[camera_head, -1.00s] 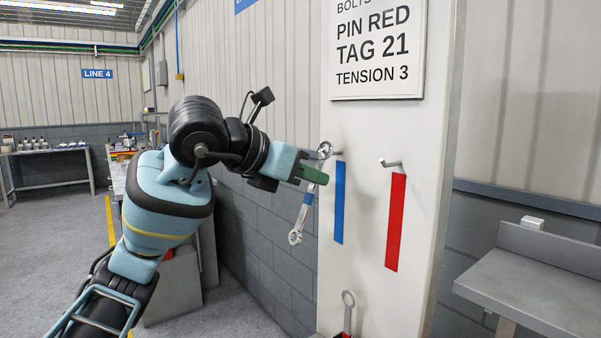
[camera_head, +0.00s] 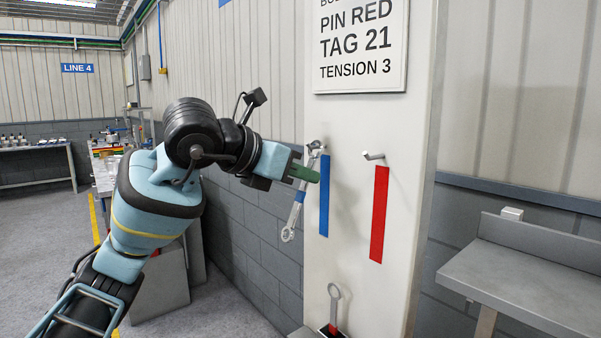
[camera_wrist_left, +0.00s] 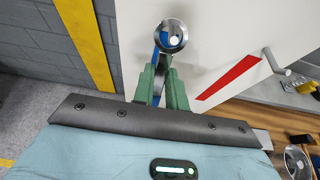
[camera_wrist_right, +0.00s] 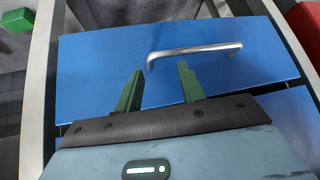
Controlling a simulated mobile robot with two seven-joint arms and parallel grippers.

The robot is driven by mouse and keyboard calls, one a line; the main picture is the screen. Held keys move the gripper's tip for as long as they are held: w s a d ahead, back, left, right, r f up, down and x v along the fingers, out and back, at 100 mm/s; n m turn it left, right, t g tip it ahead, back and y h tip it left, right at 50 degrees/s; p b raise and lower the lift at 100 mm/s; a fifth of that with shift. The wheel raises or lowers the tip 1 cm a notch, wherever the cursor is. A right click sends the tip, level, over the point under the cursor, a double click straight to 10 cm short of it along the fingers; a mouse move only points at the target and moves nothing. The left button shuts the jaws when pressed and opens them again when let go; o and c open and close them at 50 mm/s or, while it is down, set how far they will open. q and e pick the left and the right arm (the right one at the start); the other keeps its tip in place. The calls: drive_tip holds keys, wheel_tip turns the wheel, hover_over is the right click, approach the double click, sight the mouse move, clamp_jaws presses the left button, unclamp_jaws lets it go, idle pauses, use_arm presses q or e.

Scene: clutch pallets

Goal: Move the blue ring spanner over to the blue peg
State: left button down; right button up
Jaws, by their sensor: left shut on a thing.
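My left gripper (camera_head: 304,172) is shut on the blue ring spanner (camera_head: 289,228), a metal spanner with a blue band, hanging nearly upright. Its upper ring is beside the blue peg (camera_head: 322,149), above the blue strip (camera_head: 324,195) on the white panel. In the left wrist view, the ring (camera_wrist_left: 172,24) stands beyond my fingers (camera_wrist_left: 162,90), with a pale end and blue showing through it. I cannot tell whether the ring is around the peg. My right gripper (camera_wrist_right: 158,88) is open and empty in front of a blue drawer (camera_wrist_right: 100,70).
A bare peg (camera_head: 374,156) sits above the red strip (camera_head: 380,213). Another spanner (camera_head: 334,292) stands upright in a holder low on the panel. A grey bench (camera_head: 520,275) is at right. A drawer handle (camera_wrist_right: 195,50) lies just beyond my right fingers.

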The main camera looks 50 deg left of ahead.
use_arm(q)
drive_tip(key=c, duration=1.3)
unclamp_jaws()
drive_tip(key=shift+c, duration=0.2)
drive_tip(key=v, duration=0.8)
drive_tip(key=shift+w, duration=0.1)
